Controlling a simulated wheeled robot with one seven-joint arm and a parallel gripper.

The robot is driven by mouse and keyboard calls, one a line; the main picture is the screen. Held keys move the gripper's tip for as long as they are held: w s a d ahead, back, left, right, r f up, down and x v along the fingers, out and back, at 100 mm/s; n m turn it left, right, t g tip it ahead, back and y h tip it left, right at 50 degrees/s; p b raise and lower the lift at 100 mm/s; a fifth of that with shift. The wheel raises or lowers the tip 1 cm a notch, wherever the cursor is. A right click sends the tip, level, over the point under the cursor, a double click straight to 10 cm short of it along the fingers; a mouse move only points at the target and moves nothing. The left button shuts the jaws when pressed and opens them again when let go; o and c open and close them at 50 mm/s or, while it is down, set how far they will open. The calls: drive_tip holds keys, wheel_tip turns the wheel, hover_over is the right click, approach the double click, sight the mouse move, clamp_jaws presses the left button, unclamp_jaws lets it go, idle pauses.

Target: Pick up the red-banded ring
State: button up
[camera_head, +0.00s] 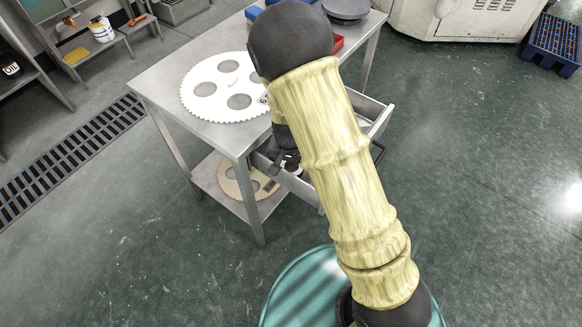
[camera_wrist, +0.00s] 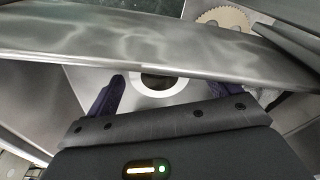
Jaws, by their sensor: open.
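A pale grey ring (camera_wrist: 136,86) with a dark centre lies on a bare metal surface in the wrist view. Its far part is hidden by a broad metal edge, and I see no red band on it. My gripper (camera_wrist: 165,84) is open, its two dark purple fingers standing on either side of the ring, apart from it in the picture. In the head view my gripper (camera_head: 283,160) is at the open drawer (camera_head: 300,190) under the table top, mostly hidden by my arm. I cannot make out the ring there.
The metal table (camera_head: 165,88) bears a large white toothed disc (camera_head: 223,68), something red (camera_head: 339,44) and a dark round plate (camera_head: 346,8). Another toothed disc (camera_head: 232,180) lies on the lower shelf. The drawer walls are close around my gripper.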

drive_tip(key=c, duration=1.5)
drive_tip(key=shift+r, duration=0.15)
drive_tip(key=shift+c, duration=0.2)
wheel_tip(320, 180, up, 10)
drive_tip(key=p, duration=0.2)
